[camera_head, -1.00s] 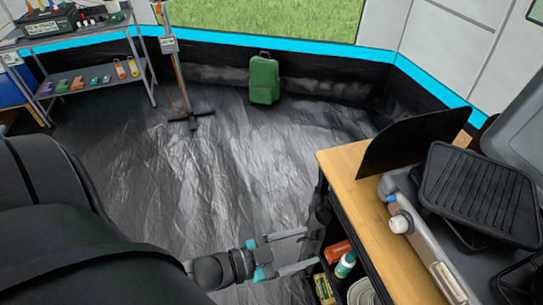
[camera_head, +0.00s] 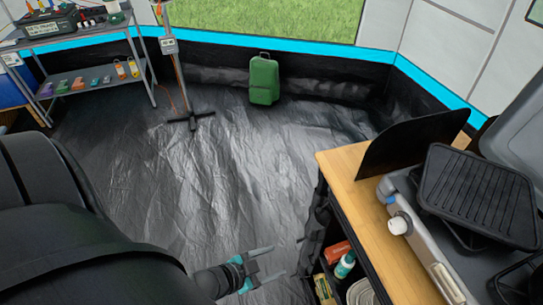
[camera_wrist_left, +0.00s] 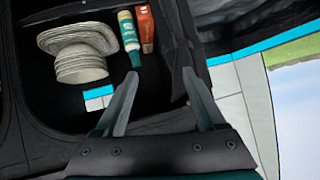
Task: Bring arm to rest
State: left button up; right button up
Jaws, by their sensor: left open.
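My left gripper (camera_head: 266,265) is at the lower middle of the head view, low over the dark floor and left of the wooden-topped kitchen unit (camera_head: 350,195). Its two fingers are apart with nothing between them. In the left wrist view the open fingers (camera_wrist_left: 163,95) point toward the unit's black fabric shelf (camera_wrist_left: 55,110). My left arm (camera_head: 80,255) fills the lower left of the head view. My right gripper is in neither view.
The shelf holds stacked plates (camera_wrist_left: 82,65), a green bottle (camera_wrist_left: 129,38) and an orange box (camera_wrist_left: 145,28). A stove (camera_head: 405,215) with a black grill plate (camera_head: 478,195) stands on the unit. A green suitcase (camera_head: 264,80) stands by the far wall. The middle floor is clear.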

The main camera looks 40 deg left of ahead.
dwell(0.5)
pick_arm(q)
jog(key=s+a+f+n+g+y, duration=0.2)
jog(key=s+f+g+y, duration=0.15)
jog(key=s+f, duration=0.7)
jog(key=s+d+f+n+g, duration=0.1)
jog(key=s+f+g, duration=0.5)
jog(key=s, duration=0.7)
jog(key=shift+d+f+n, duration=0.4)
jog(key=shift+d+f, duration=0.4)
jog(key=shift+d, duration=0.1)
jog(key=shift+w, duration=0.1)
jog(key=shift+c, duration=0.4)
